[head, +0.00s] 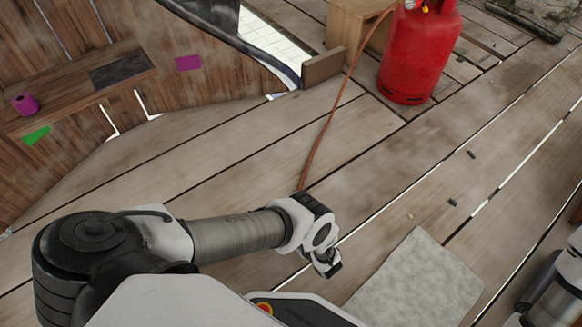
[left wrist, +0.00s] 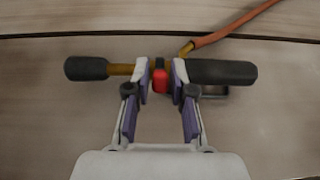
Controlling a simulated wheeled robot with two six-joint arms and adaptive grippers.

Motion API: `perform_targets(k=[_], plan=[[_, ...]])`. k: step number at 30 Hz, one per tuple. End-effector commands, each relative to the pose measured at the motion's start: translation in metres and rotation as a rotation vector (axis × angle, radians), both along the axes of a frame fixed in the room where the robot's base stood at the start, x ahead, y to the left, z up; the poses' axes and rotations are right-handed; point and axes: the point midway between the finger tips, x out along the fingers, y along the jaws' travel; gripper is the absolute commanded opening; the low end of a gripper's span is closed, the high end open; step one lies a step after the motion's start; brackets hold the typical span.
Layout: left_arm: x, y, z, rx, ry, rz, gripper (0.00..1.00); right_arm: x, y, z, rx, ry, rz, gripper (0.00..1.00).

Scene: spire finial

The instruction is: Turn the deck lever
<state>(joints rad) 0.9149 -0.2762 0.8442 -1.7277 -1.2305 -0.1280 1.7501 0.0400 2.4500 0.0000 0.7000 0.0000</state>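My left gripper (left wrist: 161,68) is over the middle of the lever, with a fingertip on each side of the red piece and narrow gaps visible. In the head view my left gripper (head: 325,262) is low over the deck and hides the lever. My right gripper is not in view.
A red gas cylinder (head: 420,55) stands on the planks at the top, with the orange hose (head: 330,125) running from it. A grey mat (head: 420,285) lies right of my left gripper. A wooden bench (head: 75,85) is at the left. Deck planks between are mostly clear.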

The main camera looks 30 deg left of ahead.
Motion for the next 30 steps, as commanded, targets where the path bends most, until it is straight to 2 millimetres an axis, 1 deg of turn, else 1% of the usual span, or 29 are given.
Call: perform_targets(k=[9, 13, 17, 24, 27, 30], plan=[[0.000, 0.000, 0.000, 0.000, 0.000, 0.000, 0.38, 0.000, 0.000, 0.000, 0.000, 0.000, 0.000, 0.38], [0.001, -0.001, 0.007, -0.001, 0.001, -0.001, 0.38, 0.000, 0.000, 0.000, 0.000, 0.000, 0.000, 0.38], [0.001, -0.001, 0.026, 0.000, 0.001, -0.003, 0.38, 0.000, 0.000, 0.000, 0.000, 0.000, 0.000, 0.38], [0.001, 0.000, 0.078, 0.001, 0.000, -0.003, 0.38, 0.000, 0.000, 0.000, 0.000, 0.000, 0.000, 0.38], [0.001, -0.001, 0.093, 0.000, 0.000, -0.002, 0.38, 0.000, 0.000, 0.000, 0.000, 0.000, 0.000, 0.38], [0.000, 0.000, 0.099, 0.000, 0.001, 0.000, 0.38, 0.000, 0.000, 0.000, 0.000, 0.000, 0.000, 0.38]])
